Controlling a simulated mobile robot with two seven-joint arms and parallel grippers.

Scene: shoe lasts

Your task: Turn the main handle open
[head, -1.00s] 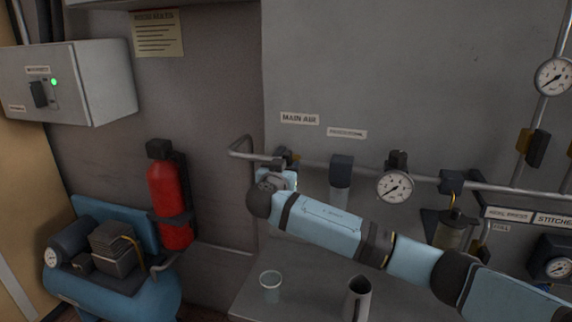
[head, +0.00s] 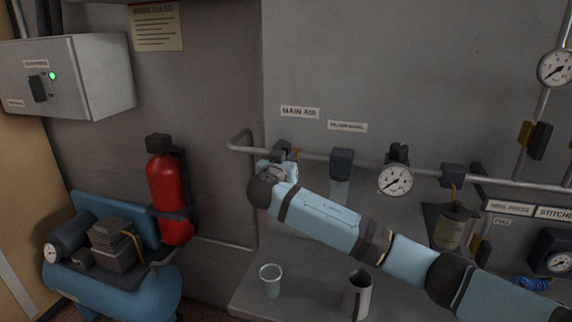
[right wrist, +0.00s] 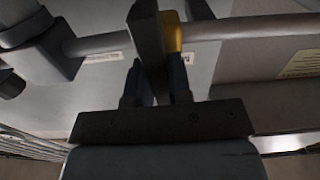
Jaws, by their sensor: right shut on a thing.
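The main handle (right wrist: 148,38) is a dark grey lever with a yellow part beside it, on the grey pipe below the MAIN AIR label (head: 299,112). In the head view the handle (head: 281,147) is partly hidden by my right gripper (head: 286,166). In the right wrist view my right gripper (right wrist: 157,84) has its two fingers closed on the lever, one on each side. The lever stands out between the fingertips, across the line of the pipe. My left gripper is not in view.
A grey pipe (head: 318,156) runs along the wall, with a filter (head: 342,163) and a gauge (head: 395,180) right of the handle. A glass (head: 270,279) and a dark jug (head: 358,295) stand on the shelf below my arm. A red extinguisher (head: 169,195) hangs at left.

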